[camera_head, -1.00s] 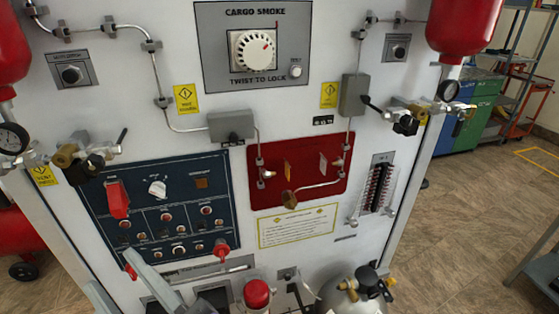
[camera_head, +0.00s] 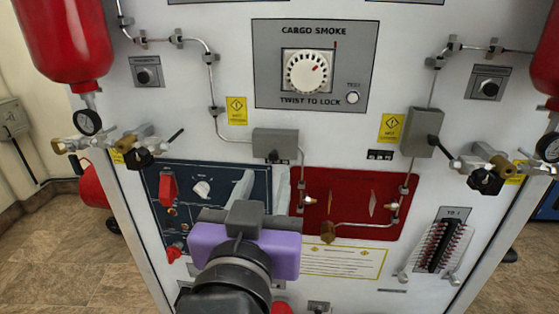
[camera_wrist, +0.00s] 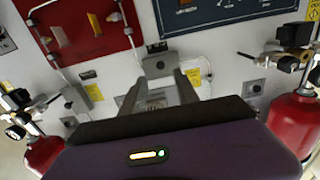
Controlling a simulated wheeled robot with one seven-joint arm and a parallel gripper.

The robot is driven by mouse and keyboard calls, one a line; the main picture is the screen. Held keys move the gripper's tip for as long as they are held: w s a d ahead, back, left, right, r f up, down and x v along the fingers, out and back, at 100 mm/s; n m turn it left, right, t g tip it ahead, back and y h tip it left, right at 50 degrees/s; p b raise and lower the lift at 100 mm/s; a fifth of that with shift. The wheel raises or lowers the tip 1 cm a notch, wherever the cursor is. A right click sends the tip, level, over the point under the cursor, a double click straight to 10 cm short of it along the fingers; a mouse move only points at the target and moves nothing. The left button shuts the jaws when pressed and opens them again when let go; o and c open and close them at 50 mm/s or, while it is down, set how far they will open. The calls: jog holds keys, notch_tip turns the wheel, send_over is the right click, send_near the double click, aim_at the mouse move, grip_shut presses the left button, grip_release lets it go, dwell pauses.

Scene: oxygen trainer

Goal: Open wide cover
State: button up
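A large red switch cover (camera_head: 168,190) stands out from the upper left of the dark blue panel (camera_head: 228,178). It looks like the widest red cover there; a smaller red one (camera_head: 173,252) is below it. My gripper (camera_head: 263,188) is open and empty, with its two pale fingers pointing at the board. In the head view it is to the right of the large cover, in front of where the blue and red panels meet. My purple hand hides the blue panel's lower right. In the wrist view the fingers (camera_wrist: 160,92) are apart with nothing between them; no red cover shows there.
A red panel (camera_head: 340,225) with a bent pipe is just right of my gripper. Grey boxes with pipes, including one (camera_head: 275,143), stick out above it. Valve handles (camera_head: 150,150) and a red bottle (camera_head: 66,45) jut out on the left.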

aim_at(273, 157)
jog(key=w+p, duration=0.1)
jog(key=w, duration=0.5)
jog(key=shift+w+d, duration=0.1)
jog(key=shift+w, duration=0.15)
grip_shut()
